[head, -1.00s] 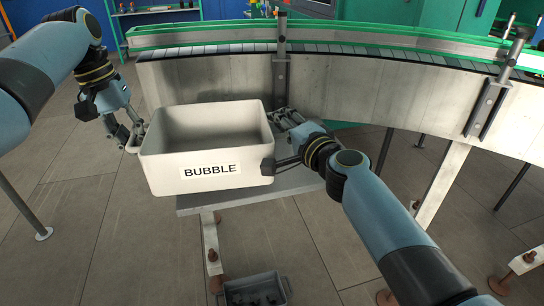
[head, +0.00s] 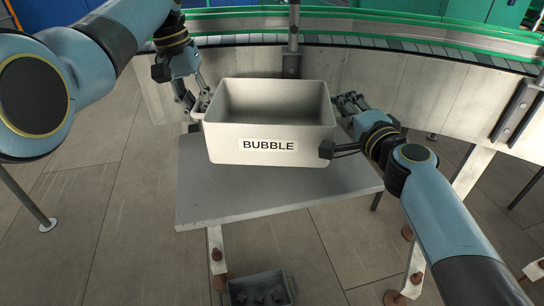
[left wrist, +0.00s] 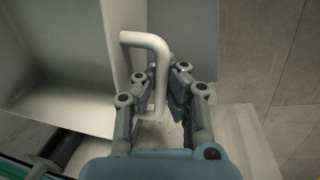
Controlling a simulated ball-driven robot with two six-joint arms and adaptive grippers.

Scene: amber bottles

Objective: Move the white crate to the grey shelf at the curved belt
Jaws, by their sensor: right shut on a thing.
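The white crate (head: 225,146), labelled BUBBLE, is upright and looks empty in the head view. It is over the back part of the grey shelf (head: 240,192); I cannot tell whether it rests fully on it. My left gripper (head: 199,108) is at the crate's left side. In the left wrist view its fingers (left wrist: 162,88) are apart, with the crate's white bar handle (left wrist: 157,60) between them. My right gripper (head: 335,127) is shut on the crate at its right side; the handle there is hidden.
The curved belt (head: 400,42) with green rails runs behind the shelf, its pale side wall (head: 420,95) close behind the crate. A small grey crate (head: 258,289) with dark contents is below the shelf. The shelf's front part is bare.

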